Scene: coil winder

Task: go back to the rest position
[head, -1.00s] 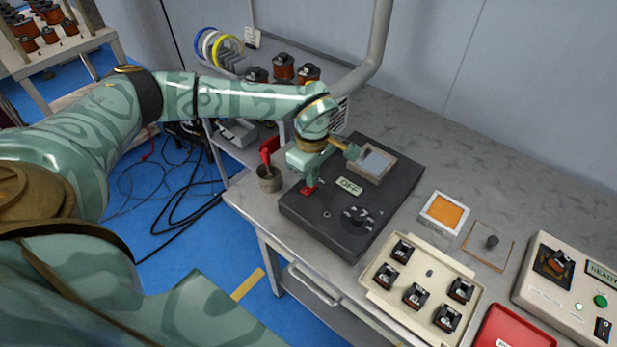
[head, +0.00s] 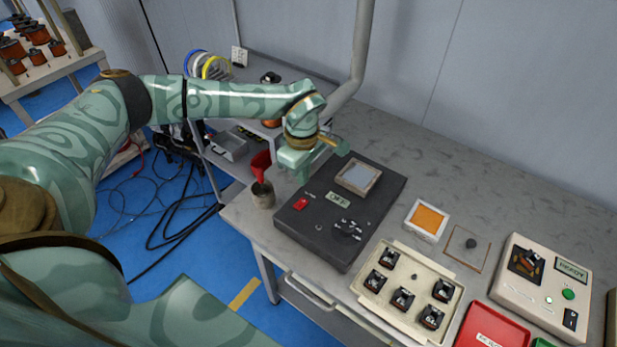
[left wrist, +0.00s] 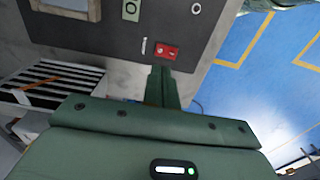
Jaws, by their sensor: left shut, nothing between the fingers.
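My left gripper (head: 303,172) is shut and empty, hanging above the back left part of the black control box (head: 325,260) on the bench. The red switch (head: 301,203) on the box shows below it, and a gap separates them. In the left wrist view the closed fingers (left wrist: 162,75) point toward the red switch (left wrist: 167,51). My right gripper is not in view.
A metal cup (head: 263,198) holding a red-handled tool stands close left of the box. A cream tray (head: 408,283) of small coils, an orange pad (head: 427,220) and a tester (head: 540,290) stand to the right. A grey pipe (head: 358,50) rises behind my arm.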

